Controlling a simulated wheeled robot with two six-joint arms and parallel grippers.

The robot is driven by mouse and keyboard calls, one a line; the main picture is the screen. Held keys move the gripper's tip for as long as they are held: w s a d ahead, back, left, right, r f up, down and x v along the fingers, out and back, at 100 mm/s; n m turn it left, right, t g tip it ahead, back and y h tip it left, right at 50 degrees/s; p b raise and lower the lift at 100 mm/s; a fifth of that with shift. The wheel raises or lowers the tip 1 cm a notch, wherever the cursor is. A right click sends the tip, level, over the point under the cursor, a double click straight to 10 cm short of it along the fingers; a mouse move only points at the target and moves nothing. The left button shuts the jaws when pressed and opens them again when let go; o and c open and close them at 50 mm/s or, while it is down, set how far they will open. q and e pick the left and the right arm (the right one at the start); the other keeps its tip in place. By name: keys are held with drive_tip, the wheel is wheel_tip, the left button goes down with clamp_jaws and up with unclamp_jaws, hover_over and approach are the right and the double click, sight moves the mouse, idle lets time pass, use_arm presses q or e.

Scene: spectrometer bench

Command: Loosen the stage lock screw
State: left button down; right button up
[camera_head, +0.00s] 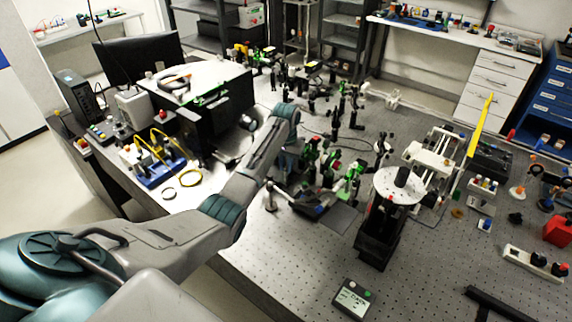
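A round white stage plate (399,183) sits on a black stand (376,243) right of the picture's middle, with a small dark cylinder (402,176) on top. I cannot single out the lock screw at this size. My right gripper is not in view.
Optics on posts with green and red parts (349,183) crowd the space beside my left gripper. A white frame-like mechanism (432,155) stands behind the stage. The perforated bench top (290,265) is clear at front left.

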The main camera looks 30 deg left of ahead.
use_arm(q)
drive_tip(key=n, duration=0.7)
drive_tip(key=shift+r, duration=0.1)
drive_tip(key=n, duration=0.3)
drive_tip(key=shift+n, duration=0.3)
drive_tip(key=n, duration=0.3)
drive_tip(key=shift+w+n, duration=0.1)
drive_tip(key=shift+n, duration=0.2)
drive_tip(key=n, duration=1.1)
drive_tip(key=shift+r, duration=0.1)
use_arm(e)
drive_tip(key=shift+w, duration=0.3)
use_arm(q)
drive_tip(key=shift+n, duration=0.4)
drive_tip(key=c, duration=1.4)
unclamp_jaws()
